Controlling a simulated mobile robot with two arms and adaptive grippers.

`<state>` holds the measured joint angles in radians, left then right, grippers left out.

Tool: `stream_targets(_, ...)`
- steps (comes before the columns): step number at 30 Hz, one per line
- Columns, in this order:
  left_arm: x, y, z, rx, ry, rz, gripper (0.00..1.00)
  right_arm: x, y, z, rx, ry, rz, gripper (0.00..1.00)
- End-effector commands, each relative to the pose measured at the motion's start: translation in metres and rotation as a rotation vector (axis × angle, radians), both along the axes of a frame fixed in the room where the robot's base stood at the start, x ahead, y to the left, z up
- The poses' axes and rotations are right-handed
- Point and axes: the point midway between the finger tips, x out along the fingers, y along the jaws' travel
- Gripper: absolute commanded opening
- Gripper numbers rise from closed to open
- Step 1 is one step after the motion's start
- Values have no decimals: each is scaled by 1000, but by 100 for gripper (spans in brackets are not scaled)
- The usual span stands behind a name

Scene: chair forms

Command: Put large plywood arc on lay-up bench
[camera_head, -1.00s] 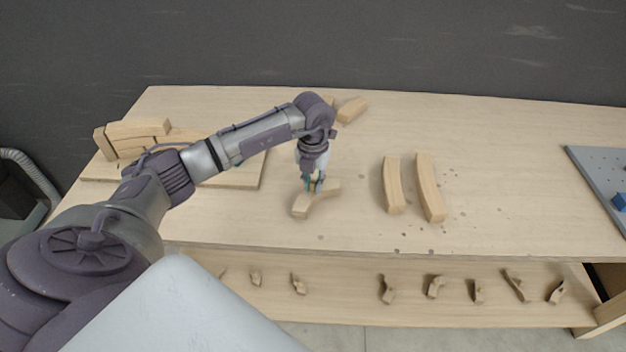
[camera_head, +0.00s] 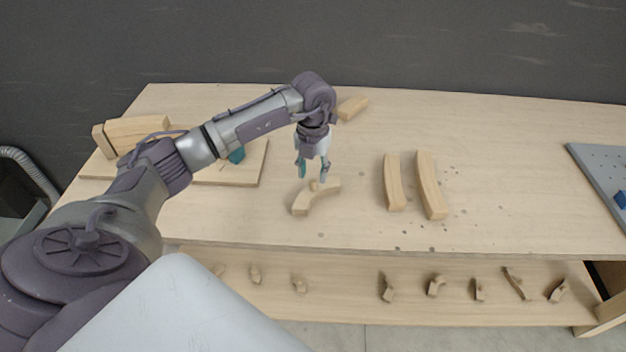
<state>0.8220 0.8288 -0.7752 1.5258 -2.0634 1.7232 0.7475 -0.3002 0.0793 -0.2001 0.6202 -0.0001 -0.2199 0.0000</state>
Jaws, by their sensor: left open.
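A curved plywood arc (camera_head: 302,203) lies on the pale wooden bench (camera_head: 350,228), left of the middle. My left gripper (camera_head: 312,177) is just above it, pointing down, with its fingers apart and nothing held. Two longer plywood arcs, a left one (camera_head: 394,185) and a right one (camera_head: 432,188), lie side by side to the right of the gripper. I cannot tell from their looks alone which arc is the large one. My right gripper is not in view.
A board (camera_head: 235,177) with stacked curved blocks (camera_head: 138,128) is at the left, partly behind my arm. A wooden block (camera_head: 353,107) lies at the back. A grey perforated panel (camera_head: 597,175) is at the right. Several small pieces are on a lower shelf (camera_head: 340,300).

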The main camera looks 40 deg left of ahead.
Motion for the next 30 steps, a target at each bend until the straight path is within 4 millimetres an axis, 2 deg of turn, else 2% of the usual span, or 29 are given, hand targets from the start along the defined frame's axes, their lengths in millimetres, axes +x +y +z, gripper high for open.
stream_targets(6, 2, 0, 48, -1, -7, 0, 42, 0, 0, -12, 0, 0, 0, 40)
stream_targets(12, 1, 0, 77, -1, -3, 1, 42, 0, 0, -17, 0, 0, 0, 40)
stream_targets(18, 0, 0, 86, -1, -1, 0, 42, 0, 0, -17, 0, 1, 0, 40)
stream_targets(30, 0, 0, 86, -1, 0, 0, 42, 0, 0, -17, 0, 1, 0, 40)
